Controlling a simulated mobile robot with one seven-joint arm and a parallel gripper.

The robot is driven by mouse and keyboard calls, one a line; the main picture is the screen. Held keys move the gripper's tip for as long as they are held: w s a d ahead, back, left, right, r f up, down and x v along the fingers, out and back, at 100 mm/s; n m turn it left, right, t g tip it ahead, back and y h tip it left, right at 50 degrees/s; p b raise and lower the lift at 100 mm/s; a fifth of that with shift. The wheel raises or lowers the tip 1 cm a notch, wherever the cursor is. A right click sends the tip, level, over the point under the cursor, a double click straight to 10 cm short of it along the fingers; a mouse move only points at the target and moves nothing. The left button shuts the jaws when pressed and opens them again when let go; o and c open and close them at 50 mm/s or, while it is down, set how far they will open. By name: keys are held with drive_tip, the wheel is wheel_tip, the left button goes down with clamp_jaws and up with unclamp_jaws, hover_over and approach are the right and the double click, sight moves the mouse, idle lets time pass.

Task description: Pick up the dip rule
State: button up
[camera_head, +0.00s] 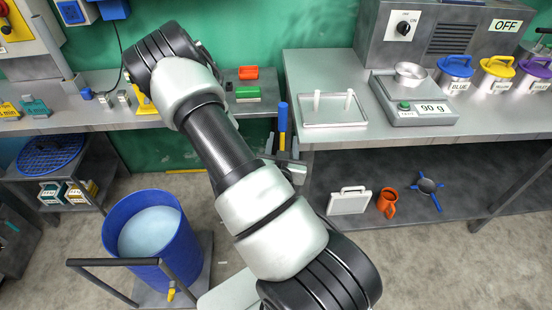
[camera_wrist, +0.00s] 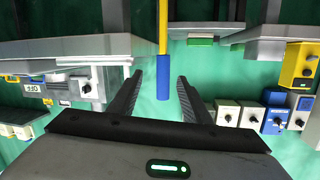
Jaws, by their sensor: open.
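The dip rule, as I take it, is an upright stick with a blue end and a yellow shaft (camera_head: 282,113). It stands in the gap between the two benches in the head view. In the wrist view the dip rule (camera_wrist: 163,85) hangs down the picture, blue end lowest, yellow shaft above. My gripper (camera_wrist: 160,80) is open, with one dark finger on each side of the blue end in the picture. I cannot tell whether the rule is in depth between the fingers. In the head view my gripper is partly hidden behind my arm, close to the rule.
The right bench (camera_head: 340,141) holds a tray (camera_head: 333,121), a scale (camera_head: 412,117) and several lidded pots. Bench edges flank the rule closely.

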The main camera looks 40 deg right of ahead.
sight(283, 125)
drive_tip(key=w+d+f+n+t+b, duration=0.1)
drive_tip(key=b, duration=0.5)
drive_tip(key=w+d+f+n+t+y+b, duration=0.1)
drive_tip(key=w+n+t+b, duration=0.1)
drive_tip(key=b, duration=0.4)
drive_tip(key=shift+d, duration=0.4)
drive_tip(key=shift+n, duration=0.3)
drive_tip(key=x, duration=0.2)
drive_tip(key=r+x, duration=0.1)
drive_tip(key=x, duration=0.1)
drive_tip(key=shift+w, duration=0.15)
drive_tip(key=shift+b+x, duration=0.4)
drive_tip(key=shift+x, duration=2.55)
drive_tip(key=shift+d, duration=0.15)
drive_tip(key=c, duration=1.1)
drive_tip(key=shift+o, duration=0.2)
